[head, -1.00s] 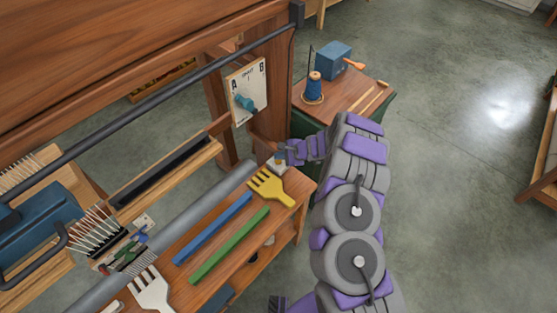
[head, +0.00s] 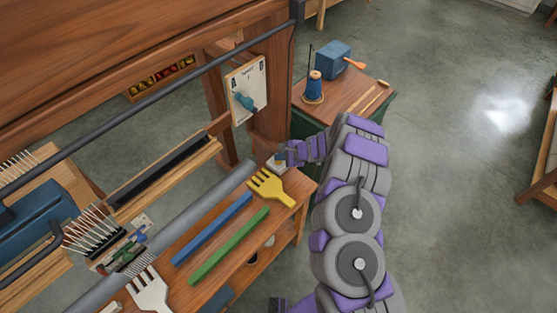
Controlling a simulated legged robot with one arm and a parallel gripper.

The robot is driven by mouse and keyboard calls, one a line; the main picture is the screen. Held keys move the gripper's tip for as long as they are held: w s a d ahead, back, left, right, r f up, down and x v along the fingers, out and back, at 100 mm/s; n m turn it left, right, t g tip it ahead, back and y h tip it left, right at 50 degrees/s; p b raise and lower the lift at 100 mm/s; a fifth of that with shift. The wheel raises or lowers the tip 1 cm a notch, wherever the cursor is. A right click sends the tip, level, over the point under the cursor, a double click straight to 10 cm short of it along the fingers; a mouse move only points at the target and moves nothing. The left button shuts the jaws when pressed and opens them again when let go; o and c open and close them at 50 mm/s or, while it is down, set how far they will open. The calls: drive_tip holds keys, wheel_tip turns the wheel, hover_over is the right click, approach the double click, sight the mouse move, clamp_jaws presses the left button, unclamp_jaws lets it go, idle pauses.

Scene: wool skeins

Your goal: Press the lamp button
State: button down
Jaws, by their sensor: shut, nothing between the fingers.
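A small pale block (head: 274,165), which looks like the lamp button's housing, sits at the far end of the wooden bench, just beyond the yellow fork-shaped comb. My gripper (head: 282,158) is shut and empty, with its tip right at this block. The tip covers part of the block's top, so the button itself is hidden. I cannot tell whether the tip is pressing it or only close to it.
The yellow comb (head: 270,187), a blue bar (head: 212,229) and a green bar (head: 229,245) lie on the bench near my arm. A wooden post and a dial board (head: 246,90) stand behind. A side table (head: 343,98) holds a blue spool and a blue box.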

sight(280, 162)
drive_tip(key=shift+r, duration=0.1)
idle(0.3)
drive_tip(key=shift+r, duration=0.35)
drive_tip(key=shift+r+p, duration=1.2)
drive_tip(key=shift+r, duration=1.8)
